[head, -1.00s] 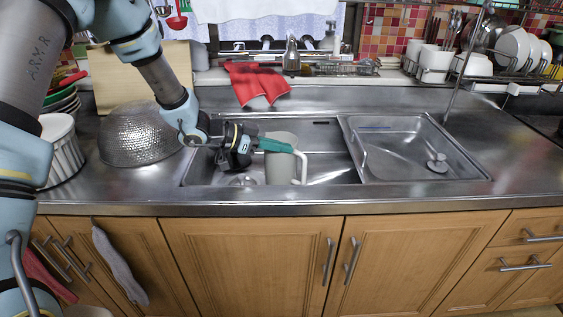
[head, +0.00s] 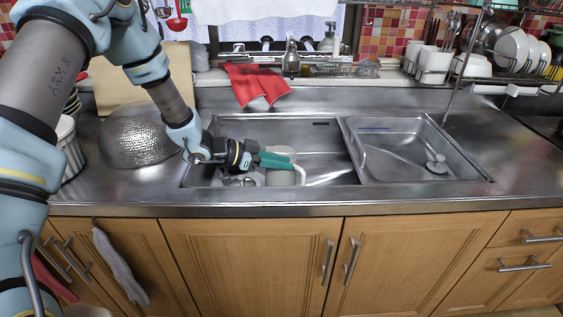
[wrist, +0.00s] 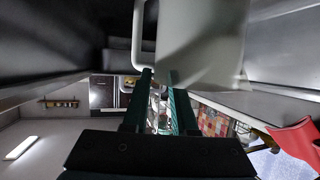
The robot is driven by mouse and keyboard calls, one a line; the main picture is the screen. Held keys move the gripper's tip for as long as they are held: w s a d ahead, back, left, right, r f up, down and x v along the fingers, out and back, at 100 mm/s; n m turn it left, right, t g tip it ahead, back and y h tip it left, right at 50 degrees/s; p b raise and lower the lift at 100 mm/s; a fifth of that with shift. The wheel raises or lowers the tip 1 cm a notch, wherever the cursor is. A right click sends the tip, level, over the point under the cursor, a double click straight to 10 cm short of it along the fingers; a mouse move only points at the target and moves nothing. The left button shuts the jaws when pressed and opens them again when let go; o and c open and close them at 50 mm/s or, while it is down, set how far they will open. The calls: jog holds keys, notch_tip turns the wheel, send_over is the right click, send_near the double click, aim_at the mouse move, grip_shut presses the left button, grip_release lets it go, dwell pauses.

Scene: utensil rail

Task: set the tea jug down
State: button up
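The tea jug (head: 280,178) is a pale grey-white vessel with a loop handle on its right side. It is upright inside the left sink basin (head: 325,135), and the sink's front edge hides its base, so I cannot tell whether it touches the basin floor. My gripper (head: 288,162) reaches across from the left, with its green fingers at the jug's upper part. In the wrist view the jug (wrist: 205,45) fills the top, and my fingertips (wrist: 159,76) are at its rim by the handle. The gripper appears shut on the jug; the exact grip spot is unclear.
A metal colander (head: 138,138) lies upside down left of the sink. The right sink section (head: 395,145) holds only a drain fitting. A red cloth (head: 257,85) hangs at the back by the tap (head: 291,58). A dish rack (head: 505,65) stands at back right.

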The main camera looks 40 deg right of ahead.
jog(key=shift+o, duration=0.3)
jog(key=shift+r, duration=0.2)
jog(key=shift+w+a, duration=0.2)
jog(key=shift+a, duration=0.1)
jog(key=b+v, duration=0.1)
jog(key=v, duration=0.5)
jog(key=shift+a+r, duration=0.2)
jog(key=shift+a, duration=0.15)
jog(key=shift+w+r, duration=0.1)
